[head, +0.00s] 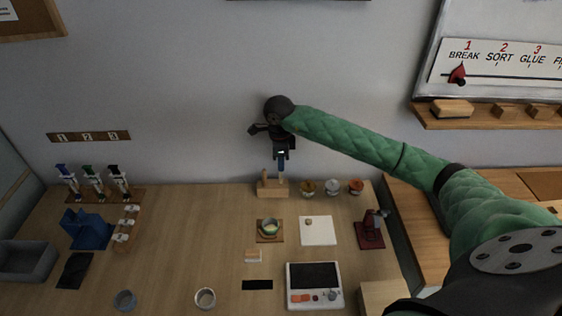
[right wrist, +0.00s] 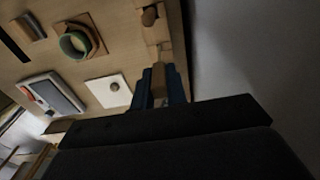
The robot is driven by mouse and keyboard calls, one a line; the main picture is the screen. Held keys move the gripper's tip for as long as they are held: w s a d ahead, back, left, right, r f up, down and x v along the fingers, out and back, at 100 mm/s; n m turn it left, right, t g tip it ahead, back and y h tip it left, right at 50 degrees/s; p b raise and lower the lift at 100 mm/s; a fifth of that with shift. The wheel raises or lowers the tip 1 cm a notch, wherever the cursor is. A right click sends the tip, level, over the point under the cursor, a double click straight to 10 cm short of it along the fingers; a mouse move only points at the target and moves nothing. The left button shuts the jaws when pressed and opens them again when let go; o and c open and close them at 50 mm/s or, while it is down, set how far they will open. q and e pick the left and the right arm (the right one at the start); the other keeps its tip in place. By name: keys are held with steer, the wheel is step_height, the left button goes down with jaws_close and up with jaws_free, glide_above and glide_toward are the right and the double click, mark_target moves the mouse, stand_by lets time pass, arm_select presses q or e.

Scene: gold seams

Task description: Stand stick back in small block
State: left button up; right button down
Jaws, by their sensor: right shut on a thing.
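The small wooden block (head: 272,190) stands at the back edge of the table against the wall, with a short peg at its left end. My right gripper (head: 281,166) is above the block's right end, pointing down. Its blue fingers are shut on a thin wooden stick (right wrist: 158,80), which also shows below the fingertips in the head view (head: 282,179). The stick looks upright and its lower end is at the block (right wrist: 155,32); I cannot tell whether it sits in a hole or only touches. My left gripper is not in view.
Three small jars (head: 331,187) stand right of the block. In front are a bowl (head: 269,228) on a wooden mat, a white sheet (head: 318,231) and a scale-like device (head: 314,299). A dark red stand (head: 370,230) is farther right.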

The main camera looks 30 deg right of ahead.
steer(key=shift+f+b, duration=1.7)
steer(key=shift+f, duration=0.1)
stand_by(0.7)
steer(key=shift+f+b, duration=0.25)
steer(key=shift+b, duration=0.25)
stand_by(0.4)
stand_by(0.4)
steer(key=c, duration=1.3)
jaws_free()
steer(key=shift+r, duration=0.1)
steer(key=shift+a+r+p, duration=0.1)
steer(key=shift+r+p, duration=0.5)
steer(key=shift+r, duration=1.8)
steer(key=shift+r, duration=0.1)
